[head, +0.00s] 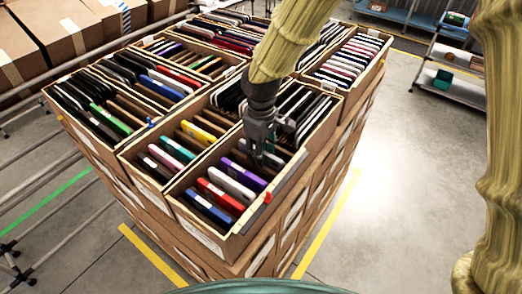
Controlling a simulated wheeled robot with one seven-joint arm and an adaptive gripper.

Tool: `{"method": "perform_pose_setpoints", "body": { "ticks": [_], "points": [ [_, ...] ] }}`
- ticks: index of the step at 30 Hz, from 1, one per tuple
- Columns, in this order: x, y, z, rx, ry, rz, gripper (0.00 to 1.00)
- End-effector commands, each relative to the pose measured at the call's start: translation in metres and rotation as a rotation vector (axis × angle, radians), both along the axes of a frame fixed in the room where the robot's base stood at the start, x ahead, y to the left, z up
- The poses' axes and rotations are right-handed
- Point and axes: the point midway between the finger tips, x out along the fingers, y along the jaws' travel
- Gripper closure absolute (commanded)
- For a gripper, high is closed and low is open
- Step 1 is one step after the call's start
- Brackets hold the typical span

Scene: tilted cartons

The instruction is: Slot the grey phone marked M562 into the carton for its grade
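My gripper (262,152) points down over the front right carton (205,236), among its slots near the middle. Its fingertips are small and dark against the contents, so I cannot tell whether they are apart or hold something. In this carton a light grey phone (232,185) leans in a slot just in front of my gripper, between a purple phone (243,175) and a red one (220,197). No mark M562 is readable on any phone, so I cannot tell which one it is. The carton grade labels (198,232) are too small to read.
Several open cartons stand together on a stack, filled with upright, tilted phones and dividers. The carton to the left (130,162) holds teal, yellow and pinkish phones. Closed boxes (65,30) stand at the back left, a shelf rack (452,62) at the right. Floor (390,180) right is clear.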

Motion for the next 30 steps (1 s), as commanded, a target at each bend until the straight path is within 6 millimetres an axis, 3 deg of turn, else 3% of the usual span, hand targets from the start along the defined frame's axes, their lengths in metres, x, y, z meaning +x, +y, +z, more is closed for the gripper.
{"method": "perform_pose_setpoints", "body": {
  "ticks": [7,21,30],
  "points": [
    [0.001,0.000,0.021,0.001,-0.002,-0.001,0.62],
    [0.001,-0.001,0.101,0.000,-0.003,-0.001,0.62],
    [0.001,-0.001,0.120,0.000,0.000,0.000,0.62]
  ]
}}
